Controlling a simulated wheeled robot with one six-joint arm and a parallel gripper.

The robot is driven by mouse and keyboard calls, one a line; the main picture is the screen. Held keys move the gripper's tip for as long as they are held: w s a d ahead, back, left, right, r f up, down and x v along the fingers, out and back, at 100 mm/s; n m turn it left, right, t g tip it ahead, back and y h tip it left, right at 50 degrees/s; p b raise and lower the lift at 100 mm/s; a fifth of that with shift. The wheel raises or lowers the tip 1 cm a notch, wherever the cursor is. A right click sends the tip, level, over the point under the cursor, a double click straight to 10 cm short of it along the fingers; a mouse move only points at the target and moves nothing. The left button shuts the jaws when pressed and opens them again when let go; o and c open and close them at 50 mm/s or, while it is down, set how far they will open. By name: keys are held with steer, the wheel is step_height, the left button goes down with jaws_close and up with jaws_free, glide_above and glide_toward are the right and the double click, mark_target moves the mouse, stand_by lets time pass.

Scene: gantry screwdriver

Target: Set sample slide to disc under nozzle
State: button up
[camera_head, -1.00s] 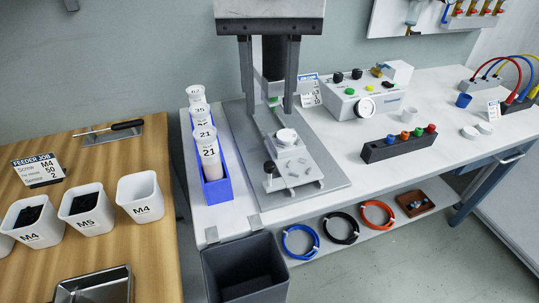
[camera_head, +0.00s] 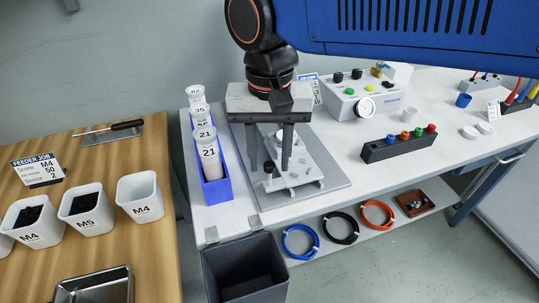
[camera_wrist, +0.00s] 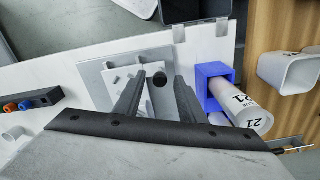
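The sample slide (camera_head: 306,171) is a pale plate on the grey base plate (camera_head: 328,188) of the bench machine. A black knob (camera_head: 268,167) stands at its near left corner; it also shows in the wrist view (camera_wrist: 159,79). My gripper (camera_head: 270,170) is open and points down, with one finger on each side of the knob. In the wrist view my gripper (camera_wrist: 159,75) shows a gap between the knob and each finger. Whether the fingertips are down to knob height is hard to tell. The white disc (camera_head: 279,134) is partly hidden behind my gripper; the nozzle is hidden.
A blue rack (camera_head: 217,190) of numbered cups stands close left of the machine. A control box (camera_head: 362,103) is behind right, and a dark block with coloured knobs (camera_head: 398,148) is to the right. A dark bin (camera_head: 246,262) hangs at the front edge.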

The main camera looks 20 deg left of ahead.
jaws_close()
steer(key=w+a, duration=0.6)
steer(key=w, duration=0.1)
stand_by(0.3)
jaws_free()
step_height(320, 180, up, 17)
steer(key=shift+r, duration=0.2)
stand_by(0.5)
steer(key=shift+d, duration=0.15)
